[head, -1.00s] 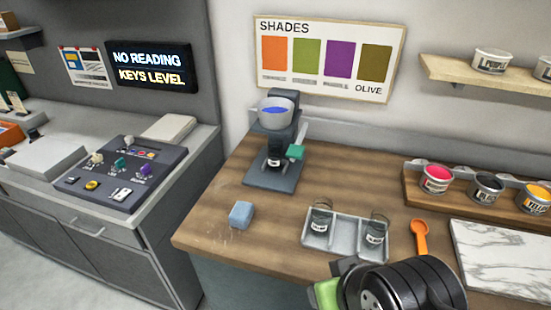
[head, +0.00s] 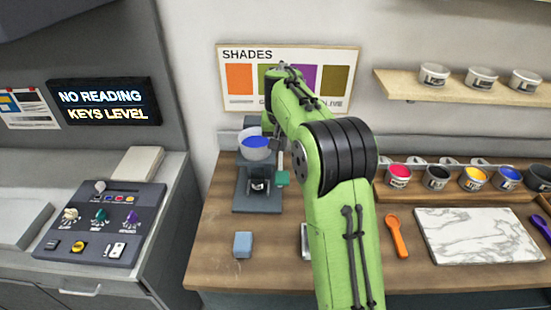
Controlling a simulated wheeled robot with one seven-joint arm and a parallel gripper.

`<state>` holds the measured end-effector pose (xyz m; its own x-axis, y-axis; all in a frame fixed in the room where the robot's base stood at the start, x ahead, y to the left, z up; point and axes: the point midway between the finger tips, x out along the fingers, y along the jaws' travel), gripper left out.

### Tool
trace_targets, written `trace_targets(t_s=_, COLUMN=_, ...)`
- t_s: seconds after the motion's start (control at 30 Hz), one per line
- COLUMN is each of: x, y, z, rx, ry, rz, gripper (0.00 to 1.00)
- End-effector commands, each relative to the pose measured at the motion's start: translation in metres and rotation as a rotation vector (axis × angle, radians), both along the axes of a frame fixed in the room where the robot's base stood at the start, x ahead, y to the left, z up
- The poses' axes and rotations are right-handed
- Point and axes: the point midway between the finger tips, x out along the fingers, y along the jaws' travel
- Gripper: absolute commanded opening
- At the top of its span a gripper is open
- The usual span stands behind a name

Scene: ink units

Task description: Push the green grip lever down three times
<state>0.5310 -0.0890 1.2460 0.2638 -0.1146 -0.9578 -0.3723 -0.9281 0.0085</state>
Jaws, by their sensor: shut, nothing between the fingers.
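The green grip lever (head: 282,178) sticks out at the right side of a dark grey dispenser stand (head: 243,190) on the wooden counter. A white bowl with blue ink (head: 256,147) sits at the top of the stand. A small jar (head: 259,188) stands on its base under the bowl. My green arm reaches in from the bottom and covers the middle of the picture. My gripper (head: 277,145) is small and partly hidden by the arm, beside the bowl and a little above the lever. Its fingers are shut and empty; I cannot tell whether they touch the lever.
A blue block (head: 243,245) lies in front of the stand. My arm hides most of the metal tray (head: 305,240). An orange scoop (head: 397,236) and marble slab (head: 480,236) lie to the right. A control panel (head: 100,225) sits on the left counter.

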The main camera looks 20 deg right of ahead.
Motion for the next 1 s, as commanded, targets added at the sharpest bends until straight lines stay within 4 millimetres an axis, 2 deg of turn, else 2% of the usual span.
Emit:
trace_targets(t_s=0.1, x=0.009, y=-0.005, z=-0.004, rx=0.006, ry=0.005, rz=-0.016, gripper=0.00)
trace_targets(t_s=0.47, x=0.010, y=-0.005, z=-0.011, rx=0.006, ry=0.006, rz=-0.016, gripper=0.00)
trace_targets(t_s=0.57, x=0.013, y=-0.007, z=-0.025, rx=0.007, ry=0.009, rz=-0.016, gripper=0.00)
trace_targets(t_s=1.0, x=0.034, y=-0.016, z=-0.115, rx=0.007, ry=0.009, rz=-0.015, gripper=0.00)
